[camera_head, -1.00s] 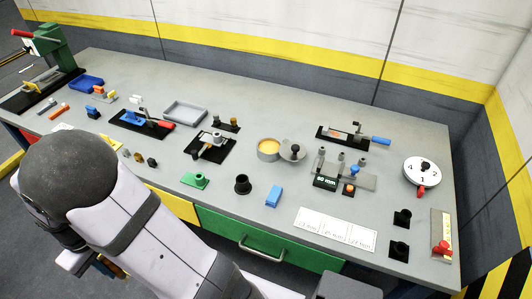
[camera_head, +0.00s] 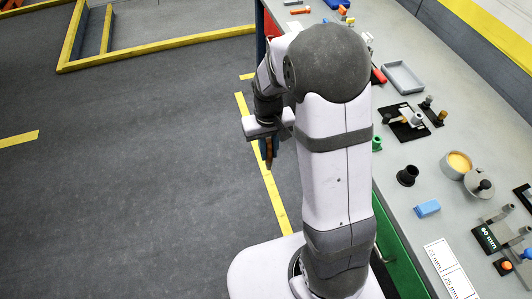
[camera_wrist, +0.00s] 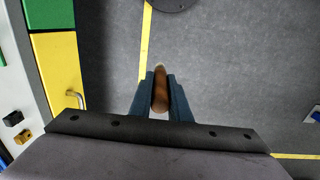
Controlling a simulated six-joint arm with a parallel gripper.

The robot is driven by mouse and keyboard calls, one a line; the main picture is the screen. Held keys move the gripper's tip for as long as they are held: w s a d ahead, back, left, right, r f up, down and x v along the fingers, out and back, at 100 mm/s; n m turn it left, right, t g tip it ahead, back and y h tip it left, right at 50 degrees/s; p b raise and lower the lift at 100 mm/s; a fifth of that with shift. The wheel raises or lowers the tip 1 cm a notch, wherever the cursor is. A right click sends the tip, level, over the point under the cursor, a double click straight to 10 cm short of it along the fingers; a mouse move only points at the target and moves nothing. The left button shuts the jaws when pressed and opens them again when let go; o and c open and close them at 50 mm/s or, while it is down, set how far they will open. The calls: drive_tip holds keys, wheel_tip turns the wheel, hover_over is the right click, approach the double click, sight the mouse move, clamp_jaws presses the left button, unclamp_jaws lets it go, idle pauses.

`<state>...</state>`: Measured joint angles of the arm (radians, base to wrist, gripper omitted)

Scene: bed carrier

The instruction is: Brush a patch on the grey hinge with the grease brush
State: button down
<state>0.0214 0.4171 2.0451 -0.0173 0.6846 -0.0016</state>
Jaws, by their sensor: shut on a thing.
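My gripper (camera_head: 267,138) is out over the floor, left of the bench in the head view, and points down. It is shut on a brown wooden handle, which looks like the grease brush (camera_head: 269,154). In the wrist view the brush (camera_wrist: 160,92) sits between the two blue-grey fingers (camera_wrist: 160,84), with a pale tip at its far end. An open round pot of yellow grease (camera_head: 459,162) stands on the bench. A grey metal fitting on a black plate (camera_head: 395,112) may be the grey hinge; I cannot tell for sure.
The pot's lid (camera_head: 480,184) lies beside it. A black cup (camera_head: 408,175), a blue block (camera_head: 428,208), a grey tray (camera_head: 403,77) and a 60 mm gauge (camera_head: 487,237) are on the bench. The floor (camera_head: 130,180) around my gripper is clear.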

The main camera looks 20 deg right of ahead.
drive_tip(key=s+d+r+m+g+h+p, duration=0.1)
drive_tip(key=d+r+p, duration=0.1)
drive_tip(key=d, duration=0.9)
drive_tip(key=d+r+m+g+h+p, duration=0.1)
drive_tip(key=d+r+p, duration=0.1)
drive_tip(key=d, duration=0.8)
drive_tip(key=s+d+r+h+p, duration=0.1)
drive_tip(key=s+d, duration=0.4)
drive_tip(key=d, duration=0.5)
drive_tip(key=s+d+r+n+g+h+p, duration=0.1)
drive_tip(key=s+d+r, duration=0.3)
drive_tip(key=d, duration=0.7)
drive_tip(key=s+d+r+n+h+p, duration=0.1)
drive_tip(key=s+d+r, duration=0.1)
drive_tip(key=s+d, duration=0.5)
drive_tip(key=d, duration=0.3)
drive_tip(key=shift+d+r+h+p, duration=0.3)
drive_tip(key=shift+r+p, duration=0.05)
drive_tip(key=shift+s+f, duration=0.1)
drive_tip(key=shift+f, duration=0.05)
drive_tip(key=shift+f+b, duration=2.2)
drive_tip(key=shift+f, duration=0.65)
drive_tip(key=shift+a+f+b, duration=0.1)
drive_tip(key=shift+f+b, duration=0.5)
drive_tip(key=shift+f, duration=0.15)
drive_tip(key=shift+r, duration=0.15)
